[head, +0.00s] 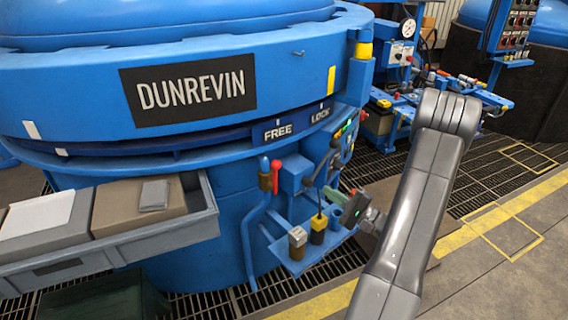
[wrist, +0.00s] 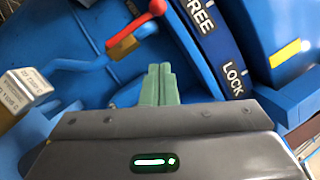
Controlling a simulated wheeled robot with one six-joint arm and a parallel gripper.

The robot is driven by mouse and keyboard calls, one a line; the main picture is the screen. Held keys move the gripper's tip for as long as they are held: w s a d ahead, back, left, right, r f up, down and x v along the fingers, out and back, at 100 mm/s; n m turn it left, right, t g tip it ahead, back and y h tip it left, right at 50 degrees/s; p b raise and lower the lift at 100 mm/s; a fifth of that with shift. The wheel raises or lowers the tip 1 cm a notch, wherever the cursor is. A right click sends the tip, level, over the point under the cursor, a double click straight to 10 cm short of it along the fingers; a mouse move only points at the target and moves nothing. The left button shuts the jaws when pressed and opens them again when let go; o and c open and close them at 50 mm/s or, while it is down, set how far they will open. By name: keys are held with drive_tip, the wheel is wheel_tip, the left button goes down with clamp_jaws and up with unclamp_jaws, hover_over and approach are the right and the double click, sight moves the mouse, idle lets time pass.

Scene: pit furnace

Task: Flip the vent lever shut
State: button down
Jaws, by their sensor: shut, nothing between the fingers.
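A red lever (head: 276,174) sits on a brass-coloured valve (head: 265,181) on a blue pipe, at the front of the big blue furnace; it looks like the vent lever, though I can read no vent label. In the head view the lever stands roughly upright. In the wrist view the red lever (wrist: 136,25) has a ball end and slants up and right from its valve (wrist: 121,46). My gripper (wrist: 159,69) has green fingers that are together and empty, below and right of the lever and apart from it. In the head view my gripper (head: 332,193) is right of the lever.
The blue furnace ring carries FREE (head: 278,131) and LOCK (head: 320,115) labels above the valve. A small blue shelf (head: 292,266) with block-topped posts stands below my gripper. A grey tray (head: 165,240) with boxes juts out at left. Open floor lies at right.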

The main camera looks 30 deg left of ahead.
idle(0.4)
drive_tip(key=s+r+x, duration=0.1)
drive_tip(key=s+x, duration=0.1)
drive_tip(key=x, duration=1.1)
drive_tip(key=shift+s+b, duration=0.35)
drive_tip(key=shift+b, duration=0.05)
